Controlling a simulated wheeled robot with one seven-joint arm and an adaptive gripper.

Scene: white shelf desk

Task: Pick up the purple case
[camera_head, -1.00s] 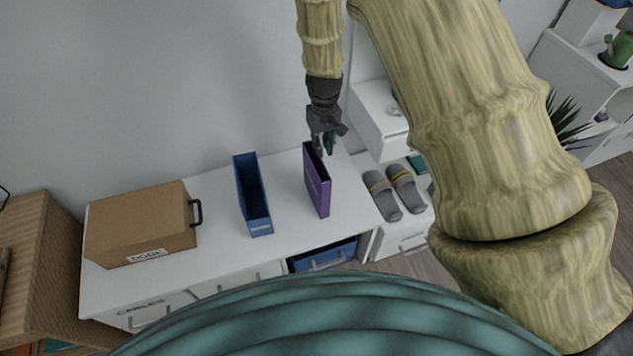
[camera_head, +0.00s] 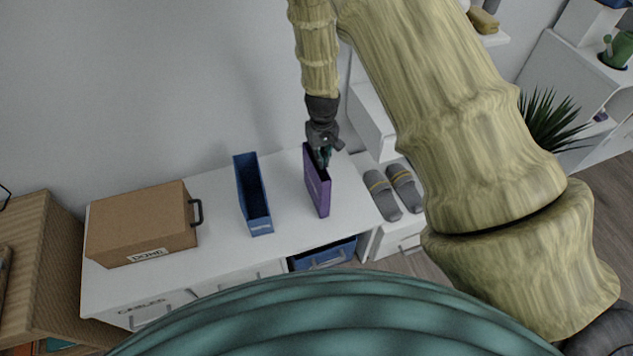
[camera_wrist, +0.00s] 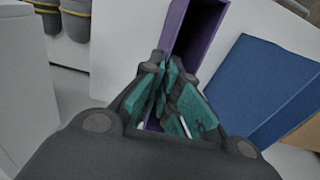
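The purple case (camera_head: 317,184) is a tall, narrow, open-topped holder standing upright on the white desk. My gripper (camera_head: 323,160) points down at its far end, by the top edge. In the wrist view the case (camera_wrist: 203,28) runs up from my fingertips. My gripper (camera_wrist: 167,66) has teal pads drawn close together, and they look shut on the thin wall of the case. The fingers hide the contact itself and part of the case.
A blue open holder (camera_head: 252,196) stands to the left of the case, with a gap. A cardboard box (camera_head: 140,225) is farther left. Grey slippers (camera_head: 393,190) lie on a lower white surface to the right. The wall is close behind.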

